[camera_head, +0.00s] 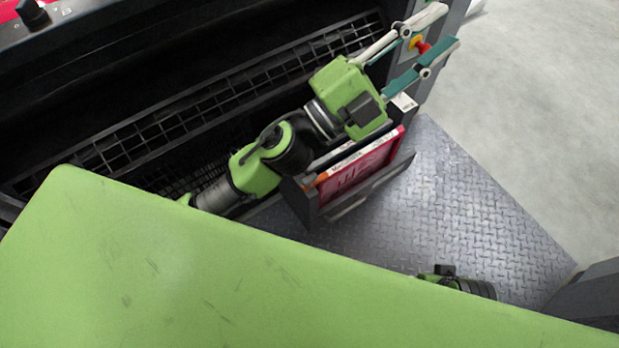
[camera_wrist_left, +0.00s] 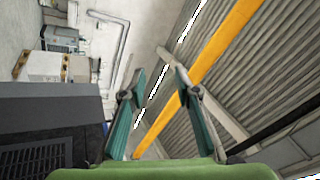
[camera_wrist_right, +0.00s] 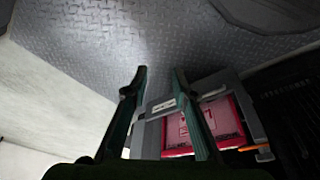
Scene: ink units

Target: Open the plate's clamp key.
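My left gripper (camera_head: 449,27) is open at the upper right of the head view, beside the dark machine's end post. A red and yellow knob (camera_head: 421,45) shows between its fingers. In the left wrist view its fingers (camera_wrist_left: 161,72) are apart with nothing between them. My right gripper (camera_wrist_right: 160,72) is open and empty in the right wrist view; its fingers are hidden in the head view. A red-framed panel (camera_head: 362,168) stands in a dark grey holder below my left arm. It also shows beyond my right fingers (camera_wrist_right: 178,128). I cannot make out a clamp key on any plate.
The black machine with a mesh guard (camera_head: 165,122) fills the upper left. Diamond-plate flooring (camera_head: 450,190) lies right of the holder, with open concrete (camera_head: 540,110) beyond. My green body covers the lower left.

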